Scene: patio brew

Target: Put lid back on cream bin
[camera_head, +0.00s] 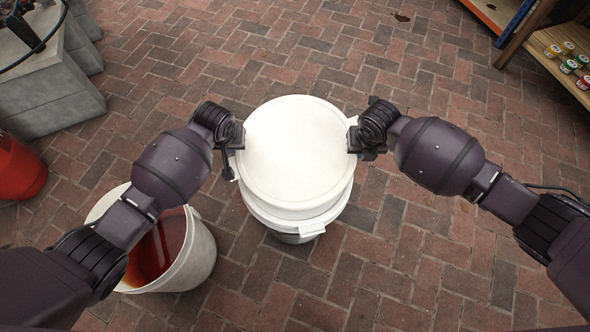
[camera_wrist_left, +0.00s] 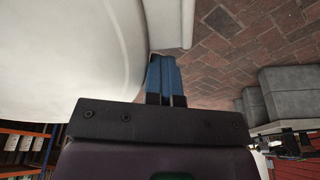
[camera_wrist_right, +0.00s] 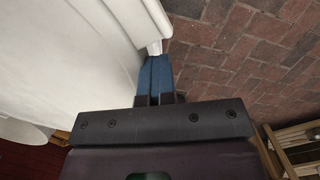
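The round white lid (camera_head: 297,150) is level, between my two grippers over the cream bin (camera_head: 275,227). The bin's rim and a side handle show below the lid's near edge. Whether the lid touches the rim, I cannot tell. My left gripper (camera_head: 236,140) is at the lid's left edge, its blue fingers together in the left wrist view (camera_wrist_left: 163,72). My right gripper (camera_head: 354,139) is at the lid's right edge. In the right wrist view its fingers (camera_wrist_right: 155,72) close at a small white tab (camera_wrist_right: 154,46). The inside of the bin is hidden.
An open white bucket (camera_head: 201,252) with red-brown liquid stands left of the bin, partly under my left arm. Grey blocks (camera_head: 50,95) and a red container (camera_head: 20,167) are at the left. A wooden shelf with cans (camera_head: 568,66) is at upper right. Brick floor ahead is clear.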

